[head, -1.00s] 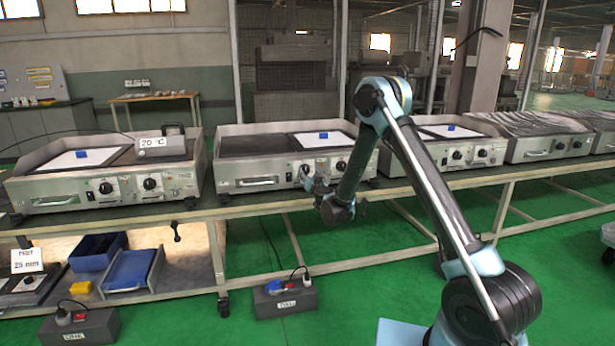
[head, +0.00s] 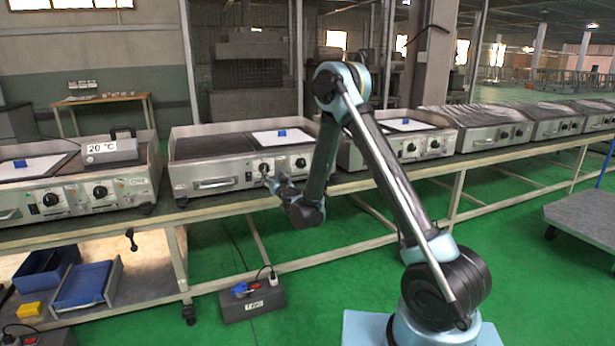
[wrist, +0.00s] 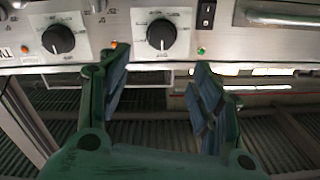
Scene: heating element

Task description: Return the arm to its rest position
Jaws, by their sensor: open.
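My arm (head: 385,175) is bent in the middle of the head view, its elbow raised and its forearm hanging down and to the left. My gripper (head: 268,183) is at the front of the middle griddle unit (head: 215,180), close to its control panel. In the wrist view my gripper (wrist: 160,95) is open and nothing is between its fingers. Two black knobs, the left one (wrist: 58,39) and the right one (wrist: 161,34), are on the panel just beyond the fingertips. I see no contact with them.
A long bench (head: 225,208) carries several griddle units. A 20 °C display box (head: 110,149) sits on the left unit. A dark power box (head: 250,305) stands on the floor below. A grey cart (head: 585,216) is at the right. Green floor is open around my base.

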